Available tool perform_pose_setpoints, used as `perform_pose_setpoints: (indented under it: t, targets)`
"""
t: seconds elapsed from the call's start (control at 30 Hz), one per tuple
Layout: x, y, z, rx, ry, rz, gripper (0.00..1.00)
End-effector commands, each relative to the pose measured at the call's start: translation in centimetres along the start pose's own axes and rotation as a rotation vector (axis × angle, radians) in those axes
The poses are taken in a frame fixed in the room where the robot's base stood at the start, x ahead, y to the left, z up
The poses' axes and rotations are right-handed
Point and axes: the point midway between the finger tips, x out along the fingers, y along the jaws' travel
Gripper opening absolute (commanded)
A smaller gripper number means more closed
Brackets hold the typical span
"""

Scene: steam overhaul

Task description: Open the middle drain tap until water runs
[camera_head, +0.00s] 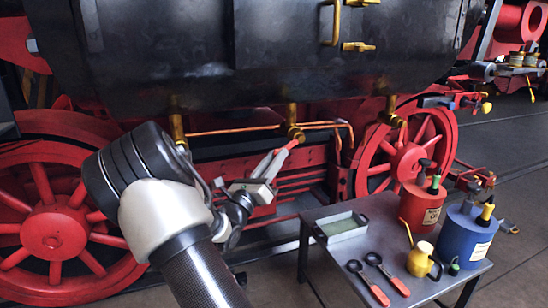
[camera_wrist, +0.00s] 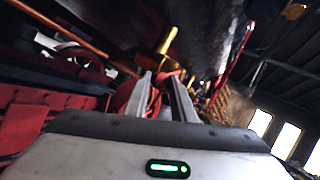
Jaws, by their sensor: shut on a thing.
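The middle drain tap (camera_head: 294,130) is a brass fitting under the black boiler or tank body, with a red handle (camera_head: 291,145) slanting down to the left. My gripper (camera_head: 275,160) reaches up to it from the lower left and is shut on the red handle. In the wrist view the red handle (camera_wrist: 171,73) shows between the fingertips of my gripper (camera_wrist: 163,82), with the brass tap body (camera_wrist: 171,40) above. The fingers hide part of the handle. I see no water below the tap.
Other brass taps stand at the left (camera_head: 177,128) and right (camera_head: 390,112). Copper pipes (camera_head: 235,129) run beside the middle one. Red wheels (camera_head: 55,228) flank my arm. A grey table (camera_head: 318,262) at lower right holds a tray (camera_head: 342,229), red can (camera_head: 419,207), blue can (camera_head: 465,240) and small tools.

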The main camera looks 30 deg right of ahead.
Motion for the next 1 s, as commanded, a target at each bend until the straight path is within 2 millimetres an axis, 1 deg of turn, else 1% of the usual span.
perform_pose_setpoints:
  t: [0.03, 0.1, 0.4, 0.6, 1.0]
  targets:
    - [-0.1, 0.1, -0.6, -0.027, -0.030, -0.002, 0.00]
    - [-0.1, 0.2, -1.1, -0.054, -0.071, -0.006, 0.00]
    - [0.1, 0.1, -2.3, -0.134, -0.193, -0.019, 0.00]
    - [0.2, 0.1, -2.7, -0.154, -0.228, -0.023, 0.00]
    - [0.3, 0.1, -2.7, -0.158, -0.234, -0.024, 0.00]
